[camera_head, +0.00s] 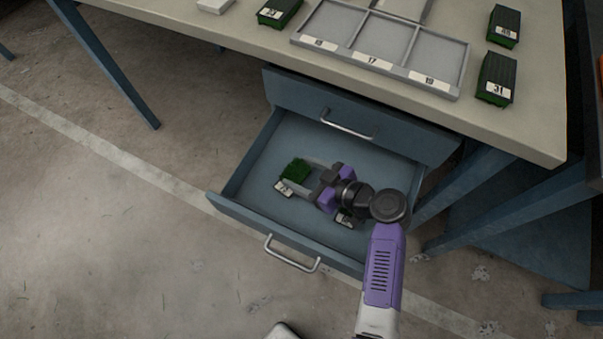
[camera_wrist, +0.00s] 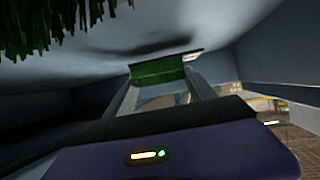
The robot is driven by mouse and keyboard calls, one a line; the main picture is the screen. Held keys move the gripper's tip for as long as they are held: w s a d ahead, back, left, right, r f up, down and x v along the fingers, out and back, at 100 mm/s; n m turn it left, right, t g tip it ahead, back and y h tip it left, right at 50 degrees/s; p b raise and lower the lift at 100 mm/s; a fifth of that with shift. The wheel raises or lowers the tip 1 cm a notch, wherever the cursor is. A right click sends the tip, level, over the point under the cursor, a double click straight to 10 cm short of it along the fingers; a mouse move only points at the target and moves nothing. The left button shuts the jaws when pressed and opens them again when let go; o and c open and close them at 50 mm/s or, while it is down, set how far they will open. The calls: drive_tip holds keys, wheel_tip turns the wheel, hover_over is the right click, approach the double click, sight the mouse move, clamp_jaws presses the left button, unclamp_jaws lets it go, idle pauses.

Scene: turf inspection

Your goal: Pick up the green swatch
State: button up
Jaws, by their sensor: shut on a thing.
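In the wrist view the swatch's green side (camera_wrist: 157,74) shows between the two grey fingers. Whether it touches the drawer floor I cannot tell. A second labelled block (camera_head: 345,219) is in the drawer, mostly hidden under my wrist. Dark green grass (camera_wrist: 55,22) fills the wrist view's upper left corner.
The open drawer (camera_head: 231,206) has walls around my gripper and a front handle (camera_head: 292,254). The table (camera_head: 530,120) overhangs behind it, with a grey compartment tray (camera_head: 375,64), a block labelled 31 (camera_head: 496,75) and other dark green blocks. The floor to the left is clear.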

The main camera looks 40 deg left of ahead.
sight(303, 175)
wheel_tip(303, 175, up, 18)
drive_tip(key=p, duration=0.3)
drive_tip(key=shift+d+r, duration=0.1)
